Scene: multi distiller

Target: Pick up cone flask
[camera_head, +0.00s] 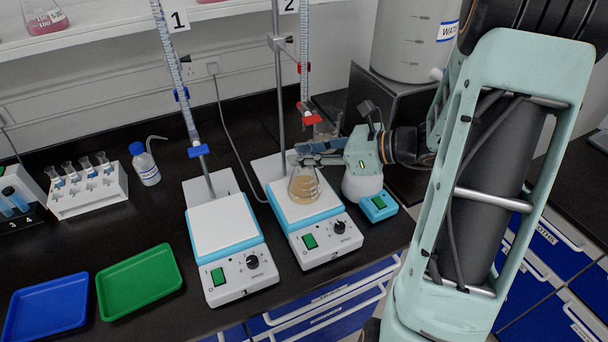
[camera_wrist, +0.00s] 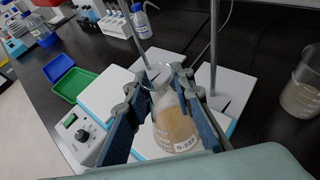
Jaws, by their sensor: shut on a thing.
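The cone flask (camera_head: 304,187) holds a tan liquid and is upright at the right-hand stirrer plate (camera_head: 277,202), under the burette marked 2. It also shows in the wrist view (camera_wrist: 174,128), with a white label near its base. My gripper (camera_head: 300,157) reaches in from the right and is shut on the flask's upper part. In the wrist view its two fingers (camera_wrist: 163,80) lie on either side of the flask's neck. I cannot tell whether the flask's base touches the plate.
The left stirrer plate (camera_head: 221,226) stands beside it under burette 1. A green tray (camera_head: 139,282) and a blue tray (camera_head: 47,308) lie at the front left. A wash bottle (camera_head: 145,166) and a tube rack (camera_head: 90,195) stand behind. A beaker (camera_wrist: 301,92) is at the right in the wrist view.

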